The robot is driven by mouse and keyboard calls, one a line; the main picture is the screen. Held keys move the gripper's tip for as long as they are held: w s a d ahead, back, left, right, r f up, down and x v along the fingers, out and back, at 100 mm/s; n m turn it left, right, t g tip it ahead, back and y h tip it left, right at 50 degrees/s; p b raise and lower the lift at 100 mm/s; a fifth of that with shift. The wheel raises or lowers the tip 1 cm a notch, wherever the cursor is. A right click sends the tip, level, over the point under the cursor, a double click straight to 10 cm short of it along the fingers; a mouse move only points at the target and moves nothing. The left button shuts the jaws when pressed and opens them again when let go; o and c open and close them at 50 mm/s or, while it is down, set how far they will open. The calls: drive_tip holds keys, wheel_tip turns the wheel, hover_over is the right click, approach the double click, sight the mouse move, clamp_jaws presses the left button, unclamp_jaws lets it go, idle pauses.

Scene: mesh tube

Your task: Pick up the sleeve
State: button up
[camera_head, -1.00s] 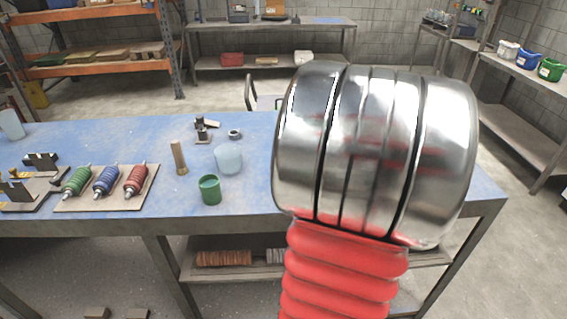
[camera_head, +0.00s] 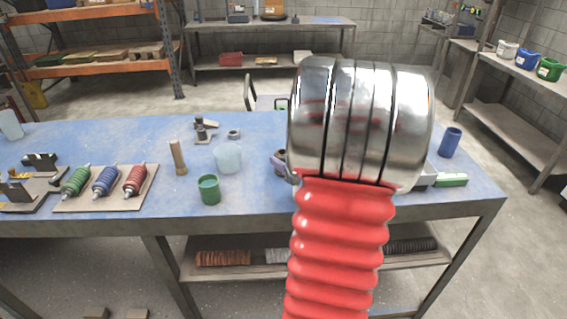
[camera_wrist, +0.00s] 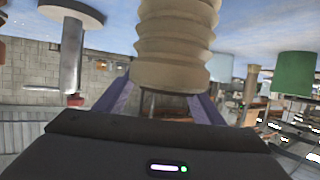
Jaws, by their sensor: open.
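A beige ribbed tube, which I take to be the sleeve (camera_wrist: 178,45), fills the upper middle of the wrist view. That view looks upside down, with the blue bench top along its upper edge. The purple fingers of my gripper (camera_wrist: 162,88) are apart, one on each side of the tube's near end. I cannot tell whether they touch it. In the head view my shiny wrist and red bellows arm hide the sleeve and most of the gripper.
On the blue bench (camera_head: 110,140) stand a green cup (camera_head: 209,189), a pale translucent cup (camera_head: 228,158), a wooden-handled tool (camera_head: 178,157) and a board (camera_head: 75,203) with three coloured spring parts. A dark blue cup (camera_head: 450,142) stands right of my arm.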

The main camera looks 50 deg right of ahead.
drive_tip(key=shift+x, duration=2.45)
drive_tip(key=shift+c, duration=0.5)
drive_tip(key=c, duration=1.1)
